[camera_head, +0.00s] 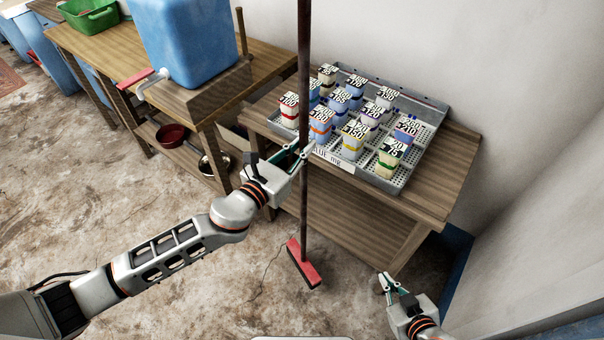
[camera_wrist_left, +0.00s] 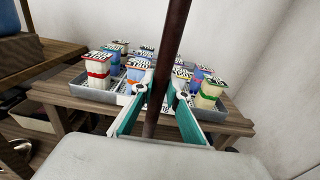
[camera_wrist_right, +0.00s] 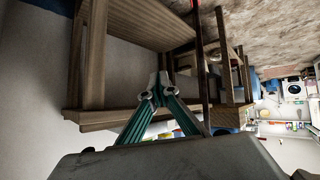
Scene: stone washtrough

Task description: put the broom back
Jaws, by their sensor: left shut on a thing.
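The broom has a long dark brown handle (camera_head: 304,70) and a red head (camera_head: 303,264) low at the floor in front of the small table. It stands nearly upright. My left gripper (camera_head: 303,149) is shut on the handle at mid-height, beside the table's front edge. In the left wrist view the handle (camera_wrist_left: 168,70) runs between the two green fingers (camera_wrist_left: 159,92). The top of the handle is cut off in the head view. My right gripper (camera_head: 390,281) is low at the right, apart from the broom; in the right wrist view its fingertips (camera_wrist_right: 158,92) meet, with nothing between them.
A small wooden table (camera_head: 455,165) holds a grey metal tray (camera_head: 404,176) with several labelled cartons, close behind the handle. A longer bench (camera_head: 270,52) at the left bears a blue water tank (camera_head: 187,38). Bowls sit on its lower shelf. Walls close the right side; floor (camera_head: 90,180) at left is clear.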

